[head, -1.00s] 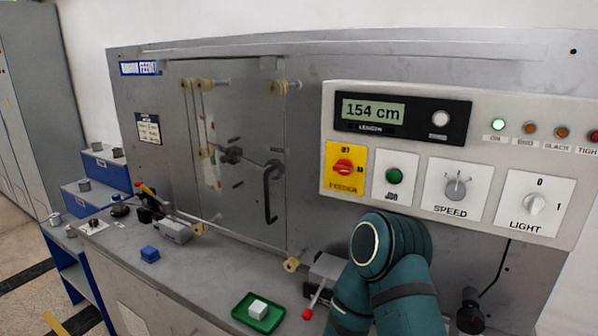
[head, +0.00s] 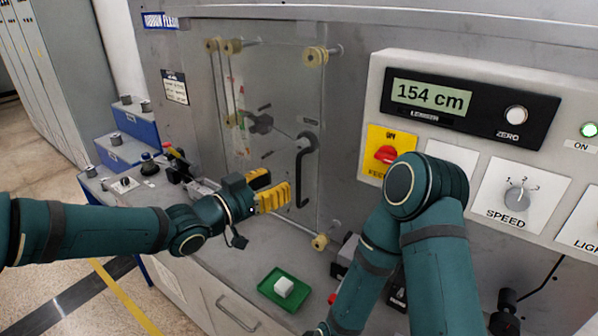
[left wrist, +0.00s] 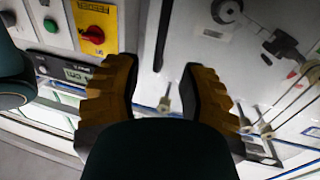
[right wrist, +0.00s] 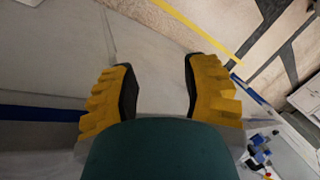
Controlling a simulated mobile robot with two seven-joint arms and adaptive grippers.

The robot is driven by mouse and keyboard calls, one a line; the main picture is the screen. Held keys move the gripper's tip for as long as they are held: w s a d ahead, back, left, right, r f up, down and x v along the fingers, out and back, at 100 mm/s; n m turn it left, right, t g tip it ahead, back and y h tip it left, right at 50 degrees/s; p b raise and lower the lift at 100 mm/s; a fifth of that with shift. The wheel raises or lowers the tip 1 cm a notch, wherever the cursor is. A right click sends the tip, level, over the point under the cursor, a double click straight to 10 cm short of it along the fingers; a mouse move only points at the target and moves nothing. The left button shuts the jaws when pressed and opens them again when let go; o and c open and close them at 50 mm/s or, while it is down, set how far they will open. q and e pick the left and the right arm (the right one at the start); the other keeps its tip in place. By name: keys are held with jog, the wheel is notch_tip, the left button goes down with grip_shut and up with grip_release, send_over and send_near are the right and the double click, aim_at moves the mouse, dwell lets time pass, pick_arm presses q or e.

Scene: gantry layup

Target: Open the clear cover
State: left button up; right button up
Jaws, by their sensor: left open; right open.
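The clear cover (head: 285,85) is a transparent panel on the front of the grey machine, with rollers and thread behind it. It looks closed. Its dark bar handle (head: 303,172) stands upright near its right side. My left gripper (head: 272,190) is open and empty, just left of the handle in the head view, apart from it as far as I can tell. In the left wrist view the dark handle (left wrist: 163,35) lies between the open yellow fingers (left wrist: 160,90), beyond their tips. My right gripper (right wrist: 158,85) is open and empty; the head view does not show its fingers.
A control panel with a red knob on yellow (head: 387,154) and a speed dial (head: 517,195) is right of the cover. A green tray (head: 268,291) with a white cube (head: 284,286) lies on the bench below. Blue bins (head: 126,152) stand at the left.

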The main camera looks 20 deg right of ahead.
aim_at(297, 173)
pick_arm(q)
jog(key=x, duration=0.7)
jog(key=shift+d, duration=0.1)
grip_shut()
